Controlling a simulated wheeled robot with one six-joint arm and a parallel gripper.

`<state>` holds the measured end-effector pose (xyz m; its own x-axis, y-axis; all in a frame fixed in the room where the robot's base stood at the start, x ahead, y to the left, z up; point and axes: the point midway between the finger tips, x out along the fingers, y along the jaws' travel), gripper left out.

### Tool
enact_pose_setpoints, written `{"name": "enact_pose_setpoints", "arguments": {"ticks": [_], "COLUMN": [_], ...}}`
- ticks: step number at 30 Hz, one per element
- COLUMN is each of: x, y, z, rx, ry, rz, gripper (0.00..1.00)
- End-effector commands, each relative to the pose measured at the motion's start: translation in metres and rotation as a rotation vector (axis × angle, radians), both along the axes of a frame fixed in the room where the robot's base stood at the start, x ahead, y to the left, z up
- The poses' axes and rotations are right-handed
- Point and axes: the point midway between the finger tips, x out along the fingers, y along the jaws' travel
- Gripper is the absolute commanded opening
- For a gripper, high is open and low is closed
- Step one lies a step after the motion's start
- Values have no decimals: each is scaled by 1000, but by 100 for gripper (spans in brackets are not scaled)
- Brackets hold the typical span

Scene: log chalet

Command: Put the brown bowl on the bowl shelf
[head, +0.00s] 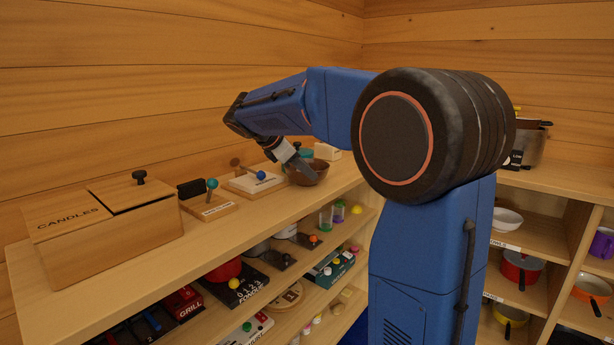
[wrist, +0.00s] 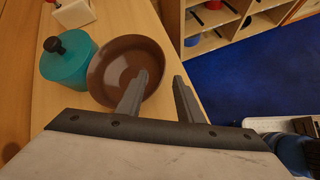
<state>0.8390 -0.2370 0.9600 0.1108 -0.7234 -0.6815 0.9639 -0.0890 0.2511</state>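The brown bowl (head: 316,175) stands upright on the wooden counter top, and it also shows in the wrist view (wrist: 113,70). It looks empty. My gripper (wrist: 161,76) is open at the bowl's near right side. One finger is over the inside of the bowl and the other is outside the rim, with a gap between them. In the head view my gripper (head: 303,166) reaches down to the bowl; whether it touches is unclear. The bowl shelf (head: 530,243) is at the right, with a white bowl (head: 507,219) on it and a label on its front edge.
A teal lidded pot (wrist: 68,64) stands close beside the bowl. A white block-like item (wrist: 74,12) is behind it. A candle box (head: 105,222) and small stands are on the counter's left. A steel pot (head: 530,145) stands above the bowl shelf. Blue floor (wrist: 250,80) lies beside the counter.

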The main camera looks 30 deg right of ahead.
Motion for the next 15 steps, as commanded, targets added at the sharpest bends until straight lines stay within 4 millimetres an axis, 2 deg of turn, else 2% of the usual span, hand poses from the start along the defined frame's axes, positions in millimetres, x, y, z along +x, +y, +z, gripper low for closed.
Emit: {"name": "enact_pose_setpoints", "arguments": {"ticks": [6,14,15], "x": [3,4,4], "y": [-23,-27,-27], "z": [-19,-23,-23], "rx": [0,0,0], "ry": [1,1,1], "rz": [-2,1,1], "gripper": [33,33,31]}}
